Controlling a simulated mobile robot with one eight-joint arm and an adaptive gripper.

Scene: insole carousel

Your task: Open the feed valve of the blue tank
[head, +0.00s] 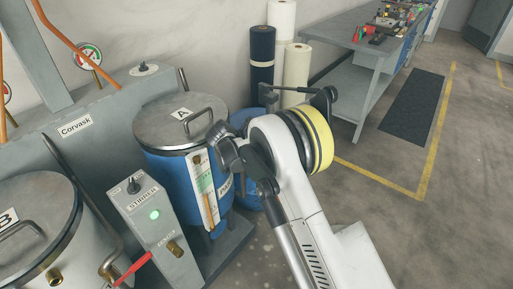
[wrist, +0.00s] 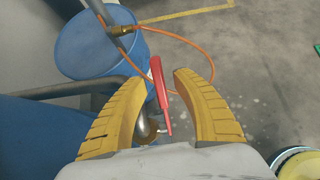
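The blue tank (head: 171,177) stands left of centre in the head view, with a grey lid marked A. Its blue wall fills the lower left of the wrist view (wrist: 28,140). A red valve lever (wrist: 159,95) shows in the wrist view, above a metal pipe fitting (wrist: 147,125). My gripper (wrist: 156,78) is open, its yellow fingers on either side of the lever with visible gaps. In the head view my arm hides this lever, and the fingers cannot be made out. Another red lever (head: 133,268) is low beside tank B.
A control box (head: 160,232) with a green light stands between the blue tank and grey tank B (head: 35,205). A blue drum (wrist: 90,48) with an orange hose (wrist: 190,45) is behind the lever. Fabric rolls (head: 262,60) and a workbench (head: 355,52) stand behind.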

